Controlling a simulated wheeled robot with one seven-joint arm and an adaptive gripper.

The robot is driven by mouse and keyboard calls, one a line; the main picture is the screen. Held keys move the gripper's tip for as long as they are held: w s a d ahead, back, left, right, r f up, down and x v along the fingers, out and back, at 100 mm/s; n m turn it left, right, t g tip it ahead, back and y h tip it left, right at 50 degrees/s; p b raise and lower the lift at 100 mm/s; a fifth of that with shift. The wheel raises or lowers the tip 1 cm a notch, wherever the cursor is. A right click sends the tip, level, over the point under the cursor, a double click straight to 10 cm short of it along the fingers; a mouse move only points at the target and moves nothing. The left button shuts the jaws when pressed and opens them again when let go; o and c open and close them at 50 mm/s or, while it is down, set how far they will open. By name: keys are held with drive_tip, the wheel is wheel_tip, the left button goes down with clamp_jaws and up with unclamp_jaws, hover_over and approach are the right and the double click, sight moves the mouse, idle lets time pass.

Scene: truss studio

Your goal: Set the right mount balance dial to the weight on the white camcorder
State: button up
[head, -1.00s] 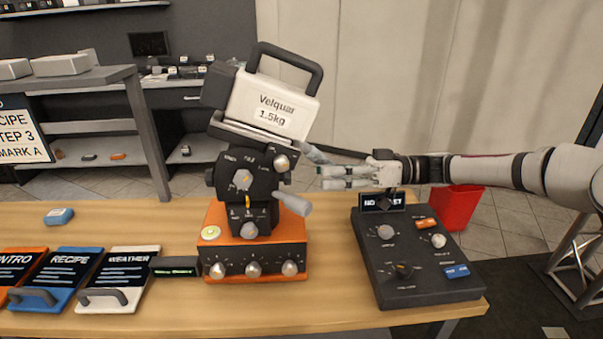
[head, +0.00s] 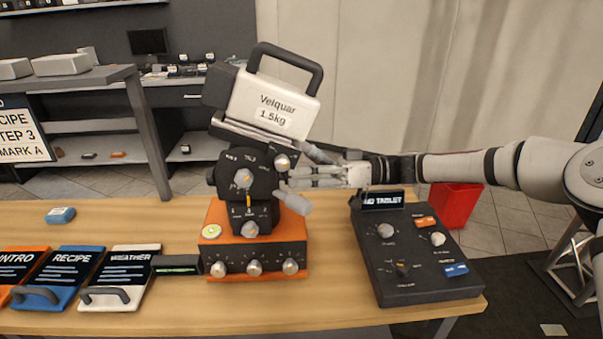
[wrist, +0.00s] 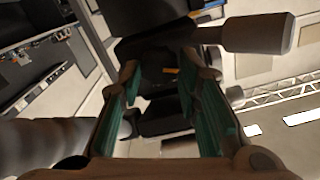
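The white camcorder (head: 262,98) with a black handle sits tilted on the mount and reads "Velquar 1.5kg". Below it is the black mount head (head: 246,178), with a grey dial (head: 243,177) on its front, a smaller dial (head: 250,229) lower down, and a knob (head: 282,162) at the upper right. Their markings are too small to read. A grey pan handle (head: 293,201) sticks out to the right. My gripper (head: 290,177) is right of the head, close to the knob and handle; contact cannot be told. In the wrist view its green-padded fingers (wrist: 160,95) are apart, with nothing between them.
The mount stands on an orange box (head: 255,262) with several knobs. A black control panel (head: 425,265) reading "NO TABLET" is at right. Orange, blue and white cards (head: 122,262) lie at left. A red bin (head: 458,205) stands behind the table.

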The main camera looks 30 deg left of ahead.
drive_tip(key=shift+m, duration=0.4)
drive_tip(key=shift+f+m, duration=0.15)
drive_tip(key=shift+m, duration=6.4)
drive_tip(key=shift+f+m, duration=0.15)
drive_tip(key=shift+m, duration=6.4)
drive_tip(key=o, duration=1.1)
drive_tip(key=shift+o, duration=0.2)
drive_tip(key=v, duration=1.2)
